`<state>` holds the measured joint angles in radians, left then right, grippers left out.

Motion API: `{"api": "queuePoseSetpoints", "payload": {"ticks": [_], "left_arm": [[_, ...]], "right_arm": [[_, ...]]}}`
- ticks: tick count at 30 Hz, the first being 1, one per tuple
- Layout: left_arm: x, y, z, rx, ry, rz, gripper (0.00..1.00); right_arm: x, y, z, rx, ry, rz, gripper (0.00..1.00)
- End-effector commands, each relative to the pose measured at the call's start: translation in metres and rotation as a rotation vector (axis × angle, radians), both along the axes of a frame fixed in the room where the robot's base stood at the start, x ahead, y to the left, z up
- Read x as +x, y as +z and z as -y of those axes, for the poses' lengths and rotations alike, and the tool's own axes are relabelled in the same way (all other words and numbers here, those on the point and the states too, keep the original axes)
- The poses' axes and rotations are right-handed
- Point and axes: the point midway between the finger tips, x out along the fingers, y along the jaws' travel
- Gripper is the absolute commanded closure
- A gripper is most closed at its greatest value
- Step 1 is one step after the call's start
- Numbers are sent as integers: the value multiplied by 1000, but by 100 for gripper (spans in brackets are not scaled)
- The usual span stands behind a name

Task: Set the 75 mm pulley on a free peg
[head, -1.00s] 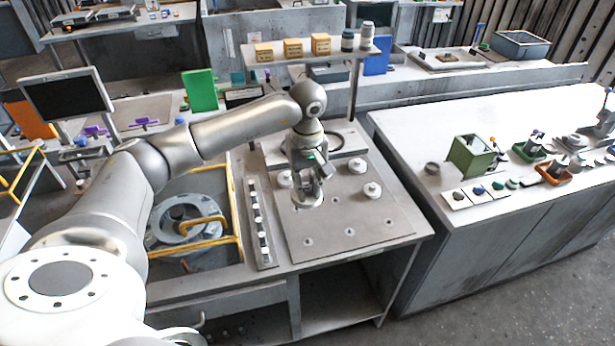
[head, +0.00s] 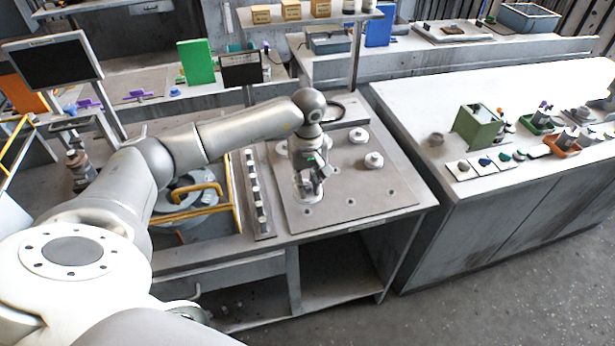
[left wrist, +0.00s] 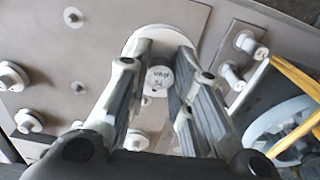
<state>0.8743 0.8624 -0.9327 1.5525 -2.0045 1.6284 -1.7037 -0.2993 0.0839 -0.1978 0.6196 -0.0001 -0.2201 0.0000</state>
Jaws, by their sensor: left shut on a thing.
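My left gripper (head: 310,186) is over the front left part of the grey peg plate (head: 345,211). It is shut on a pale round pulley, whose rim shows in the left wrist view (left wrist: 165,35) with a marked hub (left wrist: 158,79) between the fingers. The size marking is too small to read surely. Whether the pulley touches a peg is hidden. A bare peg (left wrist: 73,17) shows in the left wrist view. My right gripper is not in view.
A narrow rack of small cylinders (head: 256,196) runs along the plate's left side. Left of it are a yellow bar frame (head: 201,212) and a grey round housing (head: 178,190). A second bench (head: 480,219) stands to the right.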

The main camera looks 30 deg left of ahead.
Motion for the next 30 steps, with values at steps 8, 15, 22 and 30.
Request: {"api": "queuePoseSetpoints", "payload": {"ticks": [8,15,22,30], "left_arm": [[0,-35,0,-1,1,-1,100],[0,-51,0,-1,1,1,100],[0,-52,0,-1,1,1,100],[0,-52,0,-1,1,1,100]], "right_arm": [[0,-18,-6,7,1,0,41],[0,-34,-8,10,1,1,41],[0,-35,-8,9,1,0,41],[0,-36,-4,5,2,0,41]]}}
